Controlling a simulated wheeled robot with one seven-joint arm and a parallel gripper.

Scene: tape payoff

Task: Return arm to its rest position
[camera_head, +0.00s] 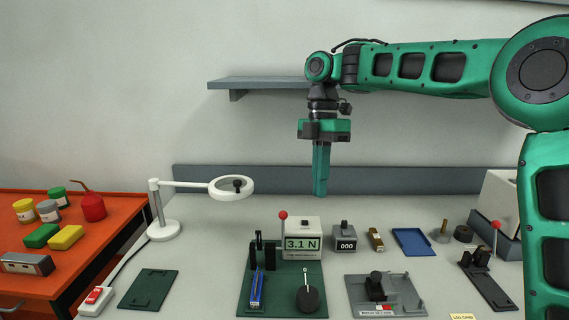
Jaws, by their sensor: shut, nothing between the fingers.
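My gripper (320,190) hangs from my green arm, pointing straight down with its fingers shut and nothing held. It is in the upper middle of the head view, above the back part of the workbench (210,275). It appears well above the bench top and touches nothing that I can see. Below it stands a white display box (303,232) reading 3.1 N, behind a dark green fixture plate (284,303) with a blue part and a round black piece on it.
A grey wall shelf (255,83) sits beside and behind my wrist. A white magnifier lamp (231,187) stands left. A counter (344,238), blue tray (413,241), grey plate (408,296) and lever tool (487,283) are on the right. An orange cabinet (105,215) holds bottles and blocks.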

